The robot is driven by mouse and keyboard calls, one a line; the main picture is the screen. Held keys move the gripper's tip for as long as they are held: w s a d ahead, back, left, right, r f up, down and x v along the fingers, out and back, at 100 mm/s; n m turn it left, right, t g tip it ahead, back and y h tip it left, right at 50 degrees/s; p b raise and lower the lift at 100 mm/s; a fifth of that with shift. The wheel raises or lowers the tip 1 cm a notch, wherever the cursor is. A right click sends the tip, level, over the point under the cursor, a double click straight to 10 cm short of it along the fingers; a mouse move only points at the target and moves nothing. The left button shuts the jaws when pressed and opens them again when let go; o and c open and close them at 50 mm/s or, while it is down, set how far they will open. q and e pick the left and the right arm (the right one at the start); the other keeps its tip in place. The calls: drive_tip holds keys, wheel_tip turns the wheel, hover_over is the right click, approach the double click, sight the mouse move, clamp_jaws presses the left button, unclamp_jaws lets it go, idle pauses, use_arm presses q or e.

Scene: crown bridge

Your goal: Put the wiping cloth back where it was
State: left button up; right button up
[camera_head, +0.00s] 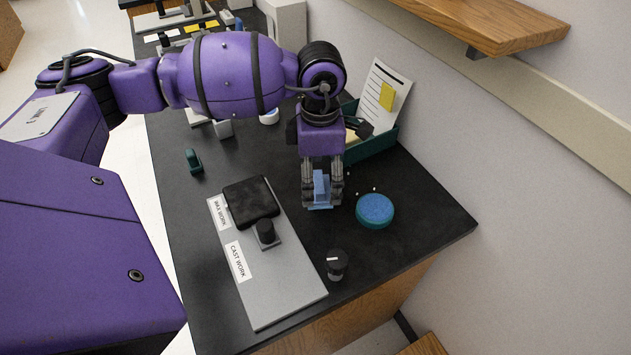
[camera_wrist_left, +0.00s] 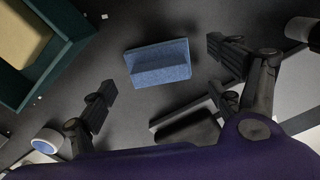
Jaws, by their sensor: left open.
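The wiping cloth looks like a small blue folded piece with a raised ridge (camera_head: 320,188). It shows whole in the left wrist view (camera_wrist_left: 158,62), seemingly lying on the black bench top. My left gripper (camera_head: 322,198) points down over the cloth. Its fingers are spread, one on each side of the cloth, with clear gaps in the left wrist view. In the head view the fingers partly hide the cloth. My right gripper is not in view.
A round blue pad (camera_head: 375,210) stands to the right. A grey board (camera_head: 283,285) with a black block (camera_head: 250,200) lies to the left. A green tray (camera_head: 372,148) stands behind. A black knobbed item (camera_head: 337,265) is near the front edge. A small green item (camera_head: 193,160) stands far left.

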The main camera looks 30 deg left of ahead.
sight(320, 181)
use_arm(q)
wheel_tip(320, 181, up, 9)
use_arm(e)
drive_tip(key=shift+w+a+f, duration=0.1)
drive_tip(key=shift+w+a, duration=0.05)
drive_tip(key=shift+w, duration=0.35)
use_arm(q)
drive_tip(key=shift+r, duration=0.1)
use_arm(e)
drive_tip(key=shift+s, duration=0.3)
